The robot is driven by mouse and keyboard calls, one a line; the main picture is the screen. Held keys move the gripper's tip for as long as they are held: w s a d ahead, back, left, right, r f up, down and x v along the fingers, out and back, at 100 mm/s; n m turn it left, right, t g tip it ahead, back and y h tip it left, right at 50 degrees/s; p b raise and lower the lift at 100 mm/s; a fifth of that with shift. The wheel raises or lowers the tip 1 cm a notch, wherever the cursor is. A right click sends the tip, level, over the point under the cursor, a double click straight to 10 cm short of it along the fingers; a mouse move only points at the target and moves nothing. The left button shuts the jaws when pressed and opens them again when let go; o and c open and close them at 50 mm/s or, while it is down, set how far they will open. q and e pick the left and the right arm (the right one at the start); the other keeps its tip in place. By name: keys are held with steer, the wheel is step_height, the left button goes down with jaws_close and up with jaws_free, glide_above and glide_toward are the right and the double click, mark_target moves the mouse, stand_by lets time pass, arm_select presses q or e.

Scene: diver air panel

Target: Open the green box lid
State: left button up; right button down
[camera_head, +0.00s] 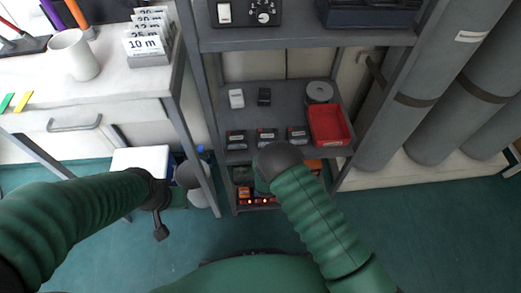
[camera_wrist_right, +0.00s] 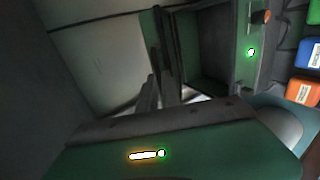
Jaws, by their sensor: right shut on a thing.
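The green box (camera_head: 243,173) is on the low shelf in the head view, mostly hidden behind my right forearm. In the right wrist view, a dark hollow with a green rim (camera_wrist_right: 240,65) appears to be the box, with a small green light. My right gripper (camera_wrist_right: 160,85) has its grey fingers shut at a thin green edge left of this hollow, which looks like the lid (camera_wrist_right: 151,45), seen nearly edge-on. The exact contact is dim. My left gripper (camera_head: 160,230) hangs over the floor beside the shelf, away from the box; its fingers are too small to read.
Above the box, a shelf holds a red tray (camera_head: 328,125), a grey roll (camera_head: 319,92) and several small dark devices. A white mug (camera_head: 73,55) and depth cards (camera_head: 148,45) are on the left bench. Grey cylinders (camera_head: 410,85) stand at right. Blue and orange blocks (camera_wrist_right: 303,92) lie near the box.

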steer(key=shift+w+r, duration=0.1)
steer(key=c, duration=1.5)
jaws_free()
steer(key=shift+c, duration=0.2)
arm_select(q)
steer(key=shift+r, duration=0.1)
